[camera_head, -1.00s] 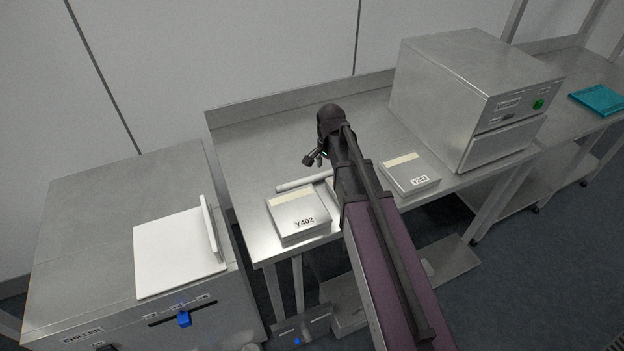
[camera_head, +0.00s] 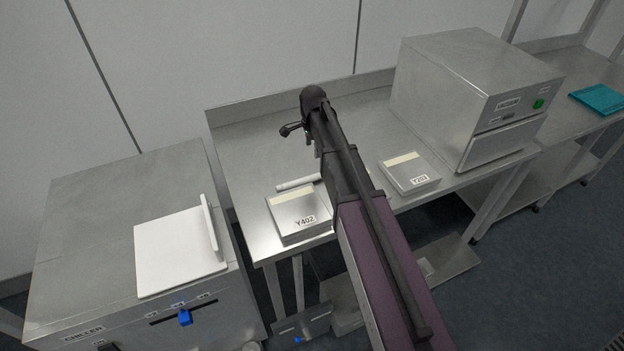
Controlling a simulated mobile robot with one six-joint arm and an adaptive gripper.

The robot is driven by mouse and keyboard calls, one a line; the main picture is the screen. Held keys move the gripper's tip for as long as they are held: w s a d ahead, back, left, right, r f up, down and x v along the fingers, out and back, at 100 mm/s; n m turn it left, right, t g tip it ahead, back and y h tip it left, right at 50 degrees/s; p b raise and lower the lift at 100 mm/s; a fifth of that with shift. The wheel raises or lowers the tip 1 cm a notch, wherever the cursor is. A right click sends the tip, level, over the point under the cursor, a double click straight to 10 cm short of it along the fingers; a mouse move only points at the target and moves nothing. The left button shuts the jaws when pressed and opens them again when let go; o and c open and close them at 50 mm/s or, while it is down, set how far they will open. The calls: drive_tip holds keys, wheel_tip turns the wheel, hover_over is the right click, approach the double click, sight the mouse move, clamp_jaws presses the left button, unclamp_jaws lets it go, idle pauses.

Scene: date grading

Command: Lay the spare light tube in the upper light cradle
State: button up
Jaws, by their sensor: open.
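A pale, slim tube (camera_head: 296,184), which looks like the spare light tube, lies on the steel bench (camera_head: 250,160) just behind the box marked Y402. Its right end is hidden behind my arm. My gripper (camera_head: 301,141) is open and empty, above the bench and beyond the tube in the picture. Its fingers are small and dark, and it is apart from the tube. I cannot make out an upper light cradle in this view.
The Y402 box (camera_head: 300,217) and Y203-like labelled box (camera_head: 409,172) sit along the bench's front. A steel vacuum unit (camera_head: 470,95) stands right. A chiller (camera_head: 110,215) with a white lid-like piece (camera_head: 175,252) stands left. The bench's back left is clear.

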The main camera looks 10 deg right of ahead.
sight(313, 176)
drive_tip(key=shift+f+b, duration=4.2)
drive_tip(key=shift+f, duration=0.1)
drive_tip(key=shift+f, duration=0.1)
drive_tip(key=shift+d+f+b, duration=0.15)
drive_tip(key=shift+f+b, duration=2.35)
drive_tip(key=shift+b, duration=0.1)
clamp_jaws()
